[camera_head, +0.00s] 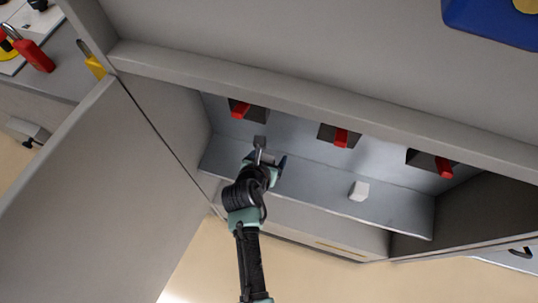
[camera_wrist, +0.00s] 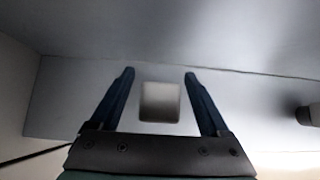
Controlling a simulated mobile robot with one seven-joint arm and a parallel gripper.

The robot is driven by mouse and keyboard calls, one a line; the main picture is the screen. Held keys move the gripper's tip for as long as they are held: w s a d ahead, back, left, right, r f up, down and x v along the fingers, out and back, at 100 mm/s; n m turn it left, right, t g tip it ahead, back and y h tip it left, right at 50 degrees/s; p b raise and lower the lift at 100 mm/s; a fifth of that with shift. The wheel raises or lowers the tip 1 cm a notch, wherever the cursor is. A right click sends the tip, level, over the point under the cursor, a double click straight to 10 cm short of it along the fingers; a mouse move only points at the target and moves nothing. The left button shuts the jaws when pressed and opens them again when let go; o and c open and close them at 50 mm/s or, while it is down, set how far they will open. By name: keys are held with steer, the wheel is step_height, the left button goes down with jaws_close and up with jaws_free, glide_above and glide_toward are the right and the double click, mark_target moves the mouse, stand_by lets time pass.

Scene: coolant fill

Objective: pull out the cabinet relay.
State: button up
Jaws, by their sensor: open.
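A small grey block (camera_head: 260,142), which looks like the relay, is in the open cabinet, just beyond my gripper (camera_head: 268,159) in the head view. In the wrist view the pale block (camera_wrist: 159,102) shows between the two dark fingers of my gripper (camera_wrist: 159,74). The fingers are open, with a gap visible on both sides of it. I cannot tell how far in depth the fingers reach around it. A second, white block (camera_head: 359,190) sits farther right on the cabinet's inner ledge (camera_head: 315,183).
Several red-handled switches (camera_head: 341,138) line the cabinet's back panel above the ledge. The cabinet door (camera_head: 95,205) hangs open at the left. The cabinet's front edge (camera_head: 300,105) runs above my arm. A red padlock (camera_head: 35,54) lies at the upper left.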

jaws_close()
steer(key=c, duration=0.8)
jaws_free()
steer(key=c, duration=0.3)
steer(key=shift+c, duration=0.2)
steer(key=shift+r+p, duration=0.45)
steer(key=shift+p, duration=0.15)
steer(key=shift+r+p, duration=2.2)
steer(key=shift+p, duration=0.45)
